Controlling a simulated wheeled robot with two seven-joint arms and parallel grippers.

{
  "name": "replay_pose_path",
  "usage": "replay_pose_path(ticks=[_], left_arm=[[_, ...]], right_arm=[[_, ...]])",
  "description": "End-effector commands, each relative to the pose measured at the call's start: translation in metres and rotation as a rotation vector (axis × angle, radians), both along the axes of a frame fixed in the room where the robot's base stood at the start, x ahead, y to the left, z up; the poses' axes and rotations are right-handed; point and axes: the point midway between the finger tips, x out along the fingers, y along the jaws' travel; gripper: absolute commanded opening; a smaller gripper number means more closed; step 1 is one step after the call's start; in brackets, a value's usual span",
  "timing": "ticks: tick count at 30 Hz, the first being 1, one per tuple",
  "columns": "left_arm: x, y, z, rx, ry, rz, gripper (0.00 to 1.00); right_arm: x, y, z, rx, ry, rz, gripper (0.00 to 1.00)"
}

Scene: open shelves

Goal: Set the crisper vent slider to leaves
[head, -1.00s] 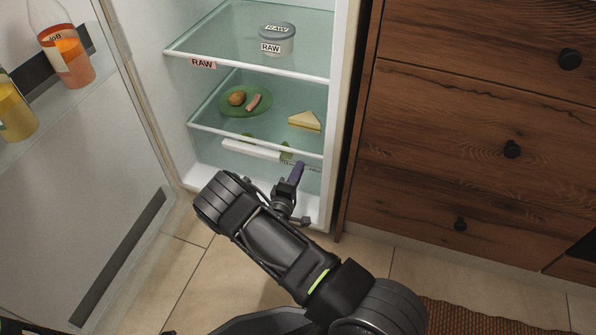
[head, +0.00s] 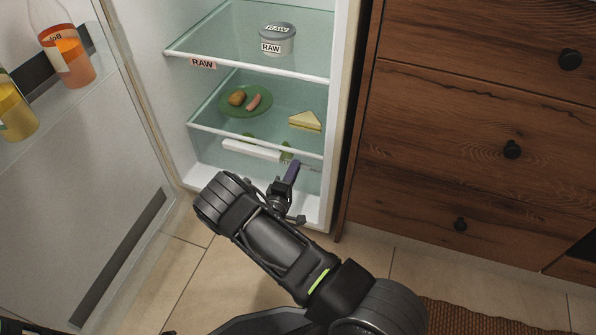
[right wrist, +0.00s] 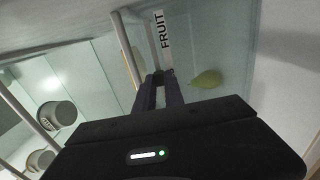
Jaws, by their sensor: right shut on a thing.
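The crisper (head: 312,180) is the clear drawer at the bottom of the open fridge, with green produce inside. A white strip reading FRUIT (right wrist: 163,38) is on its front in the right wrist view. My right gripper (head: 292,168) is at the right part of the crisper front, below the glass shelf. Its purple fingers (right wrist: 158,80) are closed at the lower end of the strip, shut on the small vent slider, which they mostly hide. The leaves mark cannot be made out.
A white handle bar (head: 250,150) runs along the crisper front, left of my gripper. Above are a green plate (head: 262,108) with food, a sandwich wedge (head: 305,121) and a RAW tub (head: 277,40). The open fridge door (head: 85,190) stands left, wooden drawers (head: 450,130) right.

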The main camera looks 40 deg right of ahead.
Motion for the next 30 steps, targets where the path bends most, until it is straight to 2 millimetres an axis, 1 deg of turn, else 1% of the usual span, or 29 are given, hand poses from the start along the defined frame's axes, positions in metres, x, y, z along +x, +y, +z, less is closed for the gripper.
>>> replay_pose_path(ticks=[1,3,6,14,15,22,23,30], left_arm=[[0.0,0.0,0.0,0.0,0.0,0.0,0.35],[0.0,0.0,0.0,0.0,0.0,0.0,0.35],[0.0,0.0,0.0,0.0,0.0,0.0,0.35],[0.0,0.0,0.0,0.0,0.0,0.0,0.35],[0.0,0.0,0.0,0.0,0.0,0.0,0.35],[0.0,0.0,0.0,0.0,0.0,0.0,0.35],[0.0,0.0,0.0,0.0,0.0,0.0,0.35],[0.0,0.0,0.0,0.0,0.0,0.0,0.35]], right_arm=[[0.008,0.006,0.0,0.002,-0.003,0.002,0.0],[0.018,0.013,-0.001,0.003,-0.003,0.002,0.0],[0.027,0.019,-0.001,0.003,-0.001,0.001,0.0],[0.028,0.02,0.0,0.003,0.001,0.003,0.0],[0.028,0.02,0.0,0.003,0.001,0.004,0.16],[0.028,0.02,0.0,0.002,0.0,0.002,0.35],[0.028,0.02,0.0,0.002,0.0,0.002,0.36],[0.027,0.019,0.0,0.002,0.001,0.001,0.36]])
